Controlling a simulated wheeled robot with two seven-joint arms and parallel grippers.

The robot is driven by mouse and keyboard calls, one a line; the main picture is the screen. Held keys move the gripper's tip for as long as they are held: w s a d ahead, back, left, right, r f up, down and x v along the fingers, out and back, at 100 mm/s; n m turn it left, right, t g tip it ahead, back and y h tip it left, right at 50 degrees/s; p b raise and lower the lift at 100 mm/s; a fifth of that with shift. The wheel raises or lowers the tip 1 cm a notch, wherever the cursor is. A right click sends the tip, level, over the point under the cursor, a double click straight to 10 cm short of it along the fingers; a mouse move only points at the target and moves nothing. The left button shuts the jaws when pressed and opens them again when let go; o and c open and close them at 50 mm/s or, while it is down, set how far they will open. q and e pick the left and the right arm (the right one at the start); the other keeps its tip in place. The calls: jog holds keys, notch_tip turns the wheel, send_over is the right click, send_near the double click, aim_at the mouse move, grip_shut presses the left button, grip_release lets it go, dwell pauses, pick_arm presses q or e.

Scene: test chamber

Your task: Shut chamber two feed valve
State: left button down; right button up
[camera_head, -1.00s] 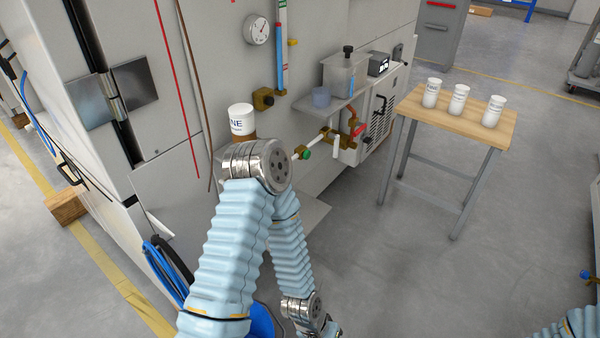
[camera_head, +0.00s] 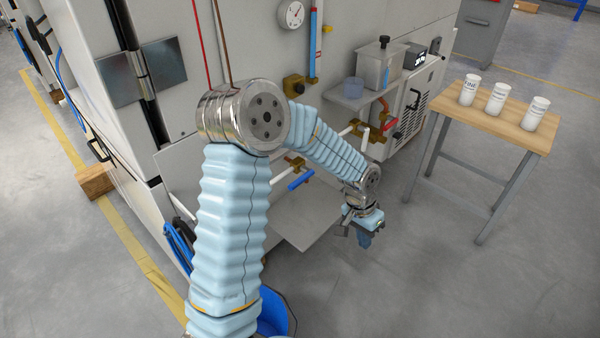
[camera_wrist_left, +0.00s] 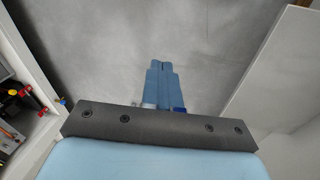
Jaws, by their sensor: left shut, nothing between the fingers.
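My left gripper (camera_head: 364,239) hangs below its wrist, in front of the grey cabinet, pointing down over the floor. In the left wrist view its blue fingers (camera_wrist_left: 163,72) are together, with nothing between them. A valve with a blue lever (camera_head: 301,180) sits on low pipework at the cabinet, left of the gripper and apart from it. A red lever (camera_head: 389,125) is on brass pipework farther right, above the gripper. No label shows which valve belongs to chamber two. My left forearm hides part of the pipework. My right gripper is out of view.
A wooden-topped table (camera_head: 517,122) with three white tubs stands right. A shelf (camera_head: 357,100) with a clear container juts from the cabinet. A pale panel (camera_head: 305,222) sticks out low near my left arm. The floor between gripper and table is clear.

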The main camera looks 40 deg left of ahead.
pick_arm(q)
jog(key=w+a+r+y, duration=0.1)
jog(key=a+r, duration=0.3)
jog(key=r, duration=0.3)
jog(key=w+a+r+y, duration=0.1)
jog(key=a+r, duration=0.3)
jog(key=r, duration=0.2)
notch_tip(320, 180, up, 16)
jog(key=n+y, duration=0.1)
jog(key=y, duration=0.2)
send_over(298, 180)
jog(key=d, duration=0.3)
jog(key=shift+s+d+b, duration=0.15)
jog(key=shift+b, duration=0.15)
jog(key=x, duration=0.7)
jog(key=b+x, duration=0.1)
jog(key=x, duration=0.6)
jog(key=shift+s+d, duration=0.1)
jog(key=shift+f, duration=0.1)
